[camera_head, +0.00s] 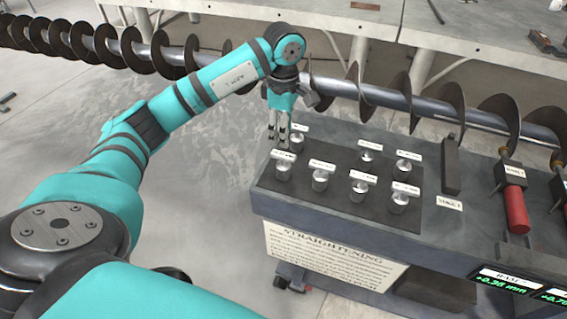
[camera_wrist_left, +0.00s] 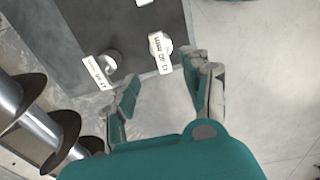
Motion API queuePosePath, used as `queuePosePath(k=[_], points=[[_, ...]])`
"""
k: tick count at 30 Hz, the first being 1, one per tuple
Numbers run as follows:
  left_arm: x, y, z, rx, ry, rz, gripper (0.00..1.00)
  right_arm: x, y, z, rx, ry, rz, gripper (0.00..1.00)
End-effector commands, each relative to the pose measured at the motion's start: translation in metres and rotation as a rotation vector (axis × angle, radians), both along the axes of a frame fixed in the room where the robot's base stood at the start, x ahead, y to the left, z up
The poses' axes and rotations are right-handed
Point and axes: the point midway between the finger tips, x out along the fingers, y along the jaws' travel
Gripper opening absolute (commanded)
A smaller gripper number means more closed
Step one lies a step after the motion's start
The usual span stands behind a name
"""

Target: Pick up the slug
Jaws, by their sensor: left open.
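Several short silvery metal slugs stand in two rows on a dark mat (camera_head: 335,202), each with a small white label. One slug (camera_head: 297,143) in the back row is right beside my left gripper (camera_head: 278,140); another slug (camera_head: 284,171) stands at the left end of the front row. My left gripper is open, with its fingers pointing down at the left end of the mat. In the left wrist view, the open fingers of my gripper (camera_wrist_left: 165,90) have nothing between them. Two labelled slugs (camera_wrist_left: 109,62) (camera_wrist_left: 158,42) stand beyond the fingertips. The label print is too small to read surely.
The mat lies on a grey bench (camera_head: 270,208) with a "Straightening" sign (camera_head: 330,258) on its front. A long auger (camera_head: 340,85) runs behind it. A red-handled tool (camera_head: 516,208) and a dark block (camera_head: 451,165) are on the right. Open floor lies left.

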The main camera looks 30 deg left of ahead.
Motion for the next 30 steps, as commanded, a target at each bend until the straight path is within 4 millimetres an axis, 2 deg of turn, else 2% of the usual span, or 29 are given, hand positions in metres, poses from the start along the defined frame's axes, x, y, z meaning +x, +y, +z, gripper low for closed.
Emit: queuePosePath(k=[1,4,10,13,17,21,30], points=[[-0.001,0.000,-0.008,-0.001,0.006,0.000,0.48,0.000,0.000,0.007,0.000,0.000,0.000,0.38],[-0.001,-0.001,-0.025,-0.002,0.004,0.000,0.48,0.000,0.001,0.012,0.001,0.000,0.000,0.38],[0.000,-0.001,-0.041,-0.002,0.000,0.000,0.48,0.000,0.001,0.015,0.002,0.000,0.001,0.38],[-0.001,-0.001,-0.048,-0.002,0.005,0.000,0.48,0.000,0.002,0.024,0.003,0.001,0.001,0.38],[-0.003,-0.001,-0.067,-0.003,0.005,0.000,0.48,0.000,0.004,0.040,0.004,0.000,0.001,0.38],[-0.002,-0.001,-0.086,-0.003,0.001,0.000,0.48,0.000,0.004,0.043,0.005,0.000,0.001,0.38],[-0.001,-0.001,-0.093,-0.003,-0.002,-0.001,0.47,0.000,0.004,0.043,0.005,0.000,0.001,0.38]])
